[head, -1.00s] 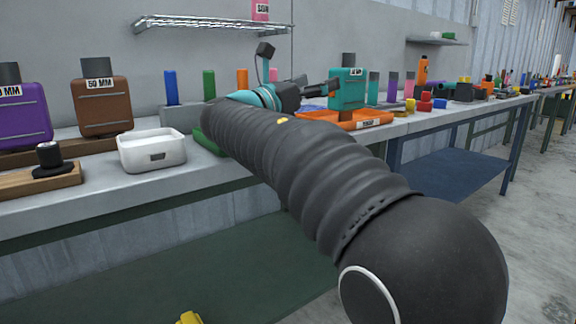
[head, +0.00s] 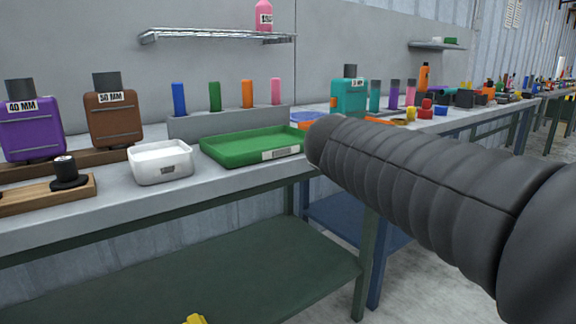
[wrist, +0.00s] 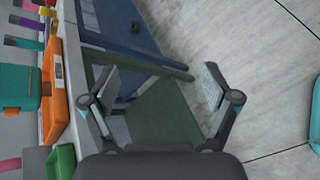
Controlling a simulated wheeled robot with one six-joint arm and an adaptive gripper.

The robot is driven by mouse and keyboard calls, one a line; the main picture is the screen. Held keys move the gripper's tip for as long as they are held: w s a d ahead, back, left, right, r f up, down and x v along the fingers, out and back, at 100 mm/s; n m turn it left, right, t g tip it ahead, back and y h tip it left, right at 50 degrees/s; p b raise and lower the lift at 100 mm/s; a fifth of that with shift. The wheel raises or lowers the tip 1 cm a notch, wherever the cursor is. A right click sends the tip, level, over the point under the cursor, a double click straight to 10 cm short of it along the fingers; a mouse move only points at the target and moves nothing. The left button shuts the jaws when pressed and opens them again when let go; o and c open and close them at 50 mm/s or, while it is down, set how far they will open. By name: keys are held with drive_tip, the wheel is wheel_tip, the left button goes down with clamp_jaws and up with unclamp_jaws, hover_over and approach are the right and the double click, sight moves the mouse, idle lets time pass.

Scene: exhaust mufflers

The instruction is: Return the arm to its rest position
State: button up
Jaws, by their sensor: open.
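My gripper (wrist: 160,98) is in the wrist view, its two fingers spread apart with nothing between them. It hangs clear of the bench, over the floor and the lower shelves in front of it. In the head view my arm reaches from the lower right toward the bench, and its sleeve hides the gripper there. A teal muffler (head: 348,98) stands on the bench just behind the arm's far end. It also shows in the wrist view (wrist: 18,92), to the left of the gripper.
A green tray (head: 232,151), a white bin (head: 160,174), a brown muffler (head: 113,122) and a purple muffler (head: 31,137) are on the bench. An orange tray (wrist: 54,92) lies along the bench edge left of my gripper.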

drive_tip(key=s+a+f+m+y+p, duration=0.1)
drive_tip(key=s+f+m+y, duration=0.3)
drive_tip(key=s+f+m, duration=0.4)
drive_tip(key=s+a+f+m+g+y+p, duration=0.1)
drive_tip(key=s+a+f+m+y, duration=0.3)
drive_tip(key=s+f+m, duration=0.4)
drive_tip(key=s+y+p, duration=0.1)
drive_tip(key=s, duration=0.4)
drive_tip(key=shift+g, duration=0.3)
drive_tip(key=shift+a, duration=0.1)
